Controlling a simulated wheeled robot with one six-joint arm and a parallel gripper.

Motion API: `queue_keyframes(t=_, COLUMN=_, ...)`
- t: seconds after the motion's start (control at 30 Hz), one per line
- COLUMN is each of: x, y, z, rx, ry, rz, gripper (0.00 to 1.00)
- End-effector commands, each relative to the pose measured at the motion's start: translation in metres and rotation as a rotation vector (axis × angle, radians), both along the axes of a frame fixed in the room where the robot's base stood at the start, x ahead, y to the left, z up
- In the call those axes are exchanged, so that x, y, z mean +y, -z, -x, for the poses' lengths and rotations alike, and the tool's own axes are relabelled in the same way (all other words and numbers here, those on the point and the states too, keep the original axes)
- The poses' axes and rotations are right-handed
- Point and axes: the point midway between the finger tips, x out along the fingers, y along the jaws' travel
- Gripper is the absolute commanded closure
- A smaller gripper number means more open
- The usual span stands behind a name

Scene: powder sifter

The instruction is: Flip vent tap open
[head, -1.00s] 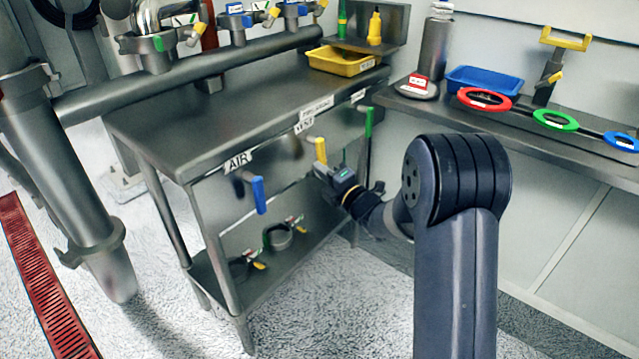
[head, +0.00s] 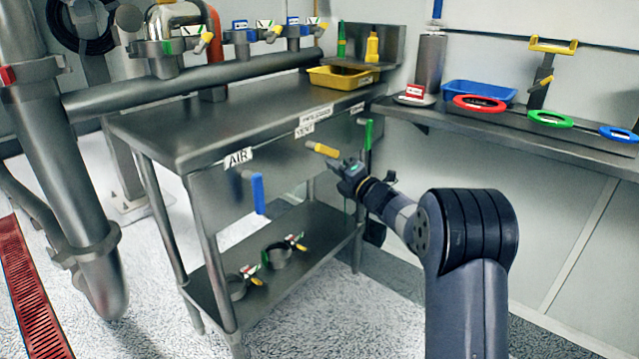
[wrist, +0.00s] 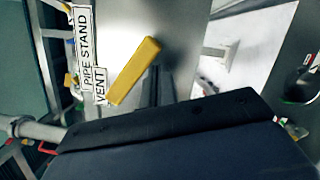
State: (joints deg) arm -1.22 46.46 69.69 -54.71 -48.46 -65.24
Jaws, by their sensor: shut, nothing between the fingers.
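The vent tap's yellow handle (head: 323,149) is on the front edge of the steel table, below the label (head: 304,130), which reads VENT in the wrist view (wrist: 101,86). The handle lies near level in the head view, sloping slightly down to the right. The same yellow handle (wrist: 135,71) shows slanted in the wrist view. My gripper (head: 342,166) is shut and empty, just below the handle's right end. I cannot tell if they touch. The tap's body behind the handle is hidden.
A blue handle (head: 257,193) hangs down under the AIR label (head: 238,158). A green handle (head: 368,134) stands upright just right of the vent tap. The lower shelf (head: 300,228) holds clamps. The floor before the table is clear.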

Motion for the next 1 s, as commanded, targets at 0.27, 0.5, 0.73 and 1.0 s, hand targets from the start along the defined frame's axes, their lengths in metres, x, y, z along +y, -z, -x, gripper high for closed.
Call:
queue_keyframes(t=0.27, x=-0.008, y=-0.011, z=-0.012, rx=-0.001, ry=0.001, rz=0.000, gripper=1.00)
queue_keyframes(t=0.5, x=-0.013, y=-0.020, z=-0.017, rx=0.000, ry=0.001, rz=0.000, gripper=1.00)
queue_keyframes(t=0.73, x=-0.015, y=-0.025, z=-0.020, rx=0.000, ry=0.001, rz=0.000, gripper=1.00)
queue_keyframes(t=1.0, x=-0.015, y=-0.027, z=-0.021, rx=0.000, ry=0.001, rz=-0.001, gripper=1.00)
